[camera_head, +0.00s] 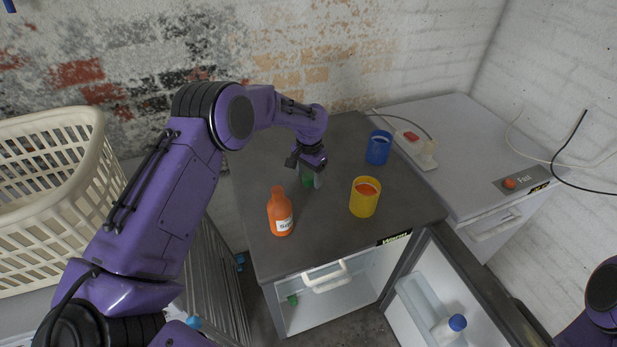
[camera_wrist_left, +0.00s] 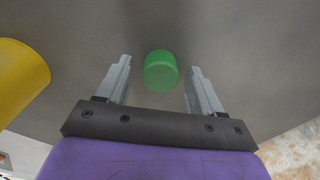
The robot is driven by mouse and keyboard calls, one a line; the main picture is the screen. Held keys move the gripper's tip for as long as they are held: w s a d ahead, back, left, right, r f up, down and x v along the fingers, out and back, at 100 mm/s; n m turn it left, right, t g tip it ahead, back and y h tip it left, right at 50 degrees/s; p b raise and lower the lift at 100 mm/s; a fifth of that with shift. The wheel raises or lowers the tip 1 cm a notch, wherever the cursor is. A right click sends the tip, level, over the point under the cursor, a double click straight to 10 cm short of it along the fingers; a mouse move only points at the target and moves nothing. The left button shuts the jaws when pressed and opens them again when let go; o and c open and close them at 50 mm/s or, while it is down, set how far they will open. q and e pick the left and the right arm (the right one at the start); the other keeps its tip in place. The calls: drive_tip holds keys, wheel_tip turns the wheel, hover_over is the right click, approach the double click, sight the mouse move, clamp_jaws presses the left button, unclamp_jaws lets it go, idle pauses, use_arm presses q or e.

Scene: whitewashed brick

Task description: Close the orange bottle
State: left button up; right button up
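The orange bottle (camera_head: 280,213) stands upright on the dark grey top of a small fridge (camera_head: 262,170). It has a white label, and no green cap shows on its neck. A round green cap (camera_wrist_left: 161,71) lies on the grey top behind the bottle; it also shows in the head view (camera_head: 307,181), partly hidden by my left gripper. My left gripper (camera_wrist_left: 159,78) points down, open, with its two fingers on either side of the cap and a gap on both sides. My right gripper is out of view; only part of that arm shows at the lower right.
A yellow cup (camera_head: 365,197) with orange contents stands right of the bottle, near my left gripper. A blue cup (camera_head: 378,148) stands farther back. The fridge door (camera_head: 450,295) hangs open in front. A cream basket (camera_head: 50,190) is at the left.

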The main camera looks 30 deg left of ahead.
sight(309, 176)
use_arm(q)
drive_tip(key=c, duration=0.9)
drive_tip(key=shift+r, duration=0.4)
wheel_tip(309, 176, up, 3)
drive_tip(key=shift+s+d+f+b, duration=0.1)
drive_tip(key=shift+s+b, duration=0.05)
drive_tip(key=shift+b, duration=0.35)
drive_tip(key=s+d+r+b, duration=0.1)
drive_tip(key=s+d+r, duration=0.1)
drive_tip(key=s+r, duration=0.1)
drive_tip(key=s+d+r+b, duration=0.1)
drive_tip(key=s+r, duration=0.2)
drive_tip(key=s, duration=0.2)
drive_tip(key=s+d+r+b, duration=0.1)
drive_tip(key=s+d+r, duration=0.1)
drive_tip(key=s+r, duration=0.1)
drive_tip(key=shift+s+d+r, duration=0.2)
drive_tip(key=shift+s+d, duration=0.1)
drive_tip(key=shift+s, duration=0.45)
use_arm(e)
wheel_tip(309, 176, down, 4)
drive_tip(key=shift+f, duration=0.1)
